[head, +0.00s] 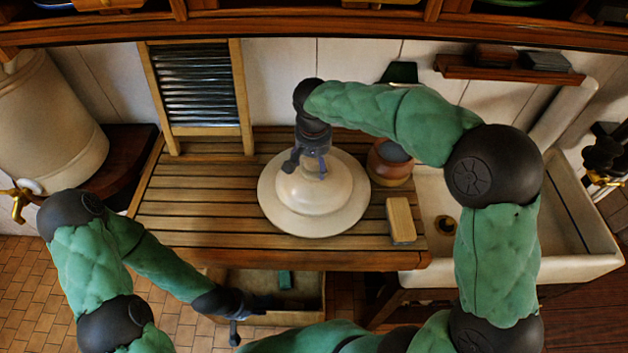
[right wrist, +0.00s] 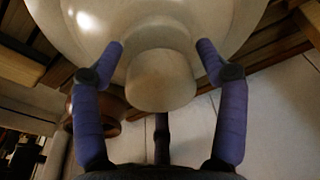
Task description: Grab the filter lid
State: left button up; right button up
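The filter lid (head: 340,208) is a wide cream disc with a stepped dome and a round knob. It lies knob-up on the slatted wooden board. My right gripper (head: 312,167) points down over its middle. In the right wrist view the open fingers of this gripper (right wrist: 160,50) stand either side of the knob (right wrist: 160,82), with a small gap showing on each side. The lid (right wrist: 85,28) fills the top of that view. My left gripper (head: 240,310) is low at the board's front, by an open box; its fingers are too dark to read.
A cream crock with a brass tap (head: 55,110) stands at the left. A brown pot (head: 390,165) and a wooden-backed block (head: 401,220) are right of the lid. A white sink (head: 560,235) adjoins the board. The board's left part is clear.

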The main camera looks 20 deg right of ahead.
jog(key=c, duration=0.9)
jog(key=shift+w+r, duration=0.1)
grip_shut()
jog(key=shift+r, duration=0.1)
